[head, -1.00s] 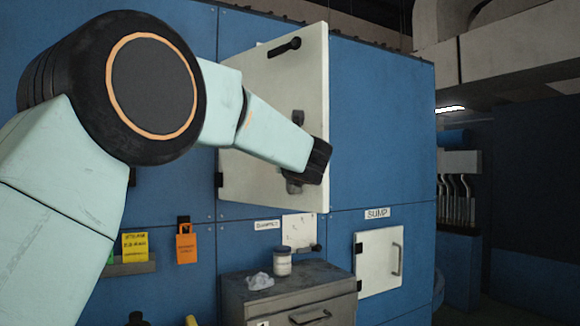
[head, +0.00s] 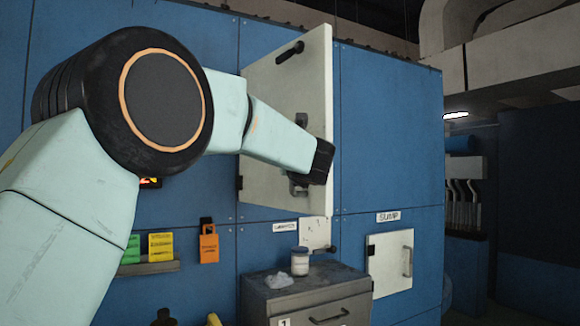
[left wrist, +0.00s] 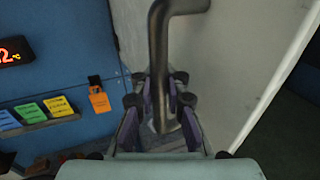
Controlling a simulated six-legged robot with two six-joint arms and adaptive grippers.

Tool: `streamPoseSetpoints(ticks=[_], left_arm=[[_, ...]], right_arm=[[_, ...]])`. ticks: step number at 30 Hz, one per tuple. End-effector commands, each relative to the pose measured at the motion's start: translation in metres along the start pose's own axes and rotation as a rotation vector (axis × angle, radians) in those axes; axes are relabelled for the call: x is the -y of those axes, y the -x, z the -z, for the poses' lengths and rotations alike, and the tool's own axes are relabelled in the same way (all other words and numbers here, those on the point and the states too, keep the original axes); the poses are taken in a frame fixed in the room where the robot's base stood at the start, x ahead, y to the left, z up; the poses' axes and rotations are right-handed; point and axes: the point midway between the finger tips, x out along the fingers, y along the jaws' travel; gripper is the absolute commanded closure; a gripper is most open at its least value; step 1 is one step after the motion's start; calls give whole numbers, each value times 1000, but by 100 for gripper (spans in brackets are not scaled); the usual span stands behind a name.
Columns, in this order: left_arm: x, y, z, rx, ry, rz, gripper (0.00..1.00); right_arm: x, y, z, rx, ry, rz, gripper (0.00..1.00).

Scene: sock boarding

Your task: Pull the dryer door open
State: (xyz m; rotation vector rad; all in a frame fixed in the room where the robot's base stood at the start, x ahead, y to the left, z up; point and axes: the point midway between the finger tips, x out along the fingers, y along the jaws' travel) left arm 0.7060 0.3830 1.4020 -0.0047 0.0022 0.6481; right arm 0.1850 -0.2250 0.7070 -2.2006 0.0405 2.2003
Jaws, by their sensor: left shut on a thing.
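The dryer door (head: 295,100) is a pale panel on the blue machine front. It stands ajar, hinged on its left, with its right edge swung out. My left gripper (head: 312,172) is at its handle, near the door's lower right, and partly hides it. In the left wrist view, my left gripper (left wrist: 160,100) is shut on the dark bent handle (left wrist: 158,50), whose bar runs down between the purple finger pads. The pale door (left wrist: 225,65) fills the right of that view. My right gripper is not in view.
A grey cabinet (head: 335,285) below the door carries a white jar (head: 300,262) and a crumpled white cloth (head: 279,282). A small white sump door (head: 390,265) is at the right. My left arm covers much of the left side.

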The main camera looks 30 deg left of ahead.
Motion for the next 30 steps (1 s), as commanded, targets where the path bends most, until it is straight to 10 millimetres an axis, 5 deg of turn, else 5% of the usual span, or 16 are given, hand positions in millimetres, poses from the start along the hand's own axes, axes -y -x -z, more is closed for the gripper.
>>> streamPoseSetpoints(ticks=[14, 15, 23, 30], left_arm=[[4, 1, 3, -4, -4, 8, 100], [4, 1, 3, -4, -3, 8, 87], [1, 1, 1, -1, -3, 5, 65], [0, 2, 0, 0, -2, 3, 63]], right_arm=[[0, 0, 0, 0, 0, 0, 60], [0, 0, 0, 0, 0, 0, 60], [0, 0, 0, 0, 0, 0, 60], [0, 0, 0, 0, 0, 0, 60]])
